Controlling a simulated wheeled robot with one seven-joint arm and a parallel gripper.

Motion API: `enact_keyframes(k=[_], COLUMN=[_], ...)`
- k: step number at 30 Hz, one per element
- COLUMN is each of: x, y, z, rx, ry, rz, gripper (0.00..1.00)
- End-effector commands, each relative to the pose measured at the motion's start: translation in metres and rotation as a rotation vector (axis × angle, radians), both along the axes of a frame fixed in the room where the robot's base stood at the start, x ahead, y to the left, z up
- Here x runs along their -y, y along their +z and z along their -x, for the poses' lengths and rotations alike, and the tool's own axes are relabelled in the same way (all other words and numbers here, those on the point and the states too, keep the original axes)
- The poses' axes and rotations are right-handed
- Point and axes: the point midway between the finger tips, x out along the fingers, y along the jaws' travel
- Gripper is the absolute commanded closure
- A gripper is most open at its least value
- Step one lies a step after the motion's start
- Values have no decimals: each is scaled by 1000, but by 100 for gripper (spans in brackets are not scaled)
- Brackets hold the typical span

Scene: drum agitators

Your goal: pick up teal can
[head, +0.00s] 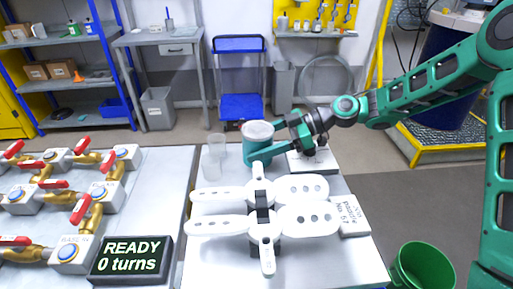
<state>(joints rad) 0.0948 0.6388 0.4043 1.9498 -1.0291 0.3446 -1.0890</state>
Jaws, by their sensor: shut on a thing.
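The teal can (256,147) with a pale round top is upright at the back of the white table, left of my arm's end. My gripper (262,152) reaches it from the right and is shut on it. A teal finger crosses the front of the can and hides part of its lower side. I cannot tell whether the can's base touches the table.
Clear glass containers (214,162) stand close left of the can. White paddles with holes (302,220) on a dark stand are in front. A small block-based device (312,160) is behind my gripper. Left are red-handled brass valves (87,207) and a READY display (131,258). A green bucket (424,265) is right.

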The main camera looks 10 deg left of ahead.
Motion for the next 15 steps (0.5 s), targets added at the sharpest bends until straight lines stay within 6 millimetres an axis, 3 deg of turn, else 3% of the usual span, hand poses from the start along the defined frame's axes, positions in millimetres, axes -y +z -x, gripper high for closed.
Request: enact_keyframes(k=[15], x=[0], y=[11], z=[0], rx=[1], ry=[2], rz=[-1], gripper=[70])
